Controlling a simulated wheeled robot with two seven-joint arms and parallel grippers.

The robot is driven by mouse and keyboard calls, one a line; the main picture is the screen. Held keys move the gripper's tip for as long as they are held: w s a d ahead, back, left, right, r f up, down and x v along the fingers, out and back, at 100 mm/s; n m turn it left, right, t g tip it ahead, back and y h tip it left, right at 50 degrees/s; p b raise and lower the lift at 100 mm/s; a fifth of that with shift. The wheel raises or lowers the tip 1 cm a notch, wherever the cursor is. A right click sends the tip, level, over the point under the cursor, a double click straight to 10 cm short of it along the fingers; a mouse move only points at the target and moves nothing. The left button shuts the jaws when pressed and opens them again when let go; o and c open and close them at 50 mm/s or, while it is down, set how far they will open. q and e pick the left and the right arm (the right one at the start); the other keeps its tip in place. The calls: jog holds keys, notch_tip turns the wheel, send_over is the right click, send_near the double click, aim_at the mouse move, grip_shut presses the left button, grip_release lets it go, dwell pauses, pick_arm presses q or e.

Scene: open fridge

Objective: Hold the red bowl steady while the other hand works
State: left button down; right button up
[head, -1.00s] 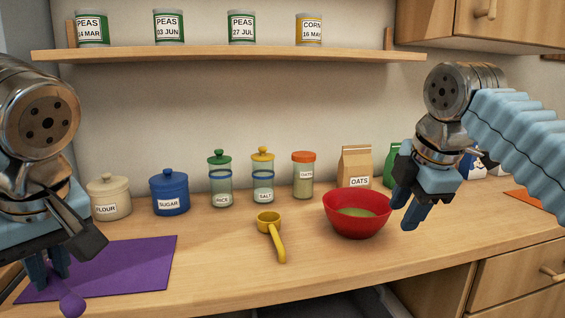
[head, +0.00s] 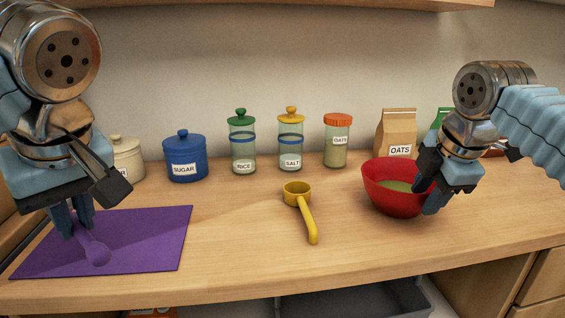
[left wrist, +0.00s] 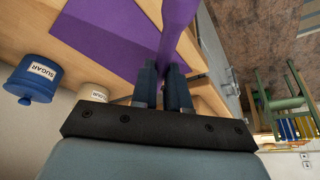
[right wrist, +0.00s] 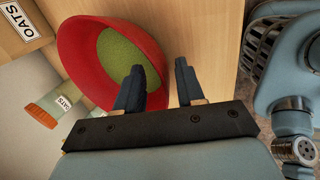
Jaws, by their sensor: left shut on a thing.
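The red bowl (head: 378,197) stands upright on the counter at the right, with green contents. It also shows in the right wrist view (right wrist: 75,50). My right gripper (head: 430,197) is at the bowl's right rim. In the right wrist view its fingers (right wrist: 160,75) are apart, one over the inside and one outside the wall. I cannot tell whether either touches. My left gripper (head: 74,225) is shut on a purple utensil (head: 97,252) with a rounded end, over the purple mat (head: 150,245). The utensil also shows in the left wrist view (left wrist: 178,25).
A yellow scoop (head: 305,212) lies left of the bowl. Behind stand a blue sugar canister (head: 185,152), a flour canister (head: 127,155), rice (head: 242,150), salt (head: 290,150) and orange-lidded (head: 337,145) jars, and an oats bag (head: 396,128). Counter between mat and scoop is clear.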

jog(key=shift+x, duration=0.9)
jog(key=shift+c, duration=0.3)
grip_shut()
jog(key=shift+o, duration=0.5)
grip_release()
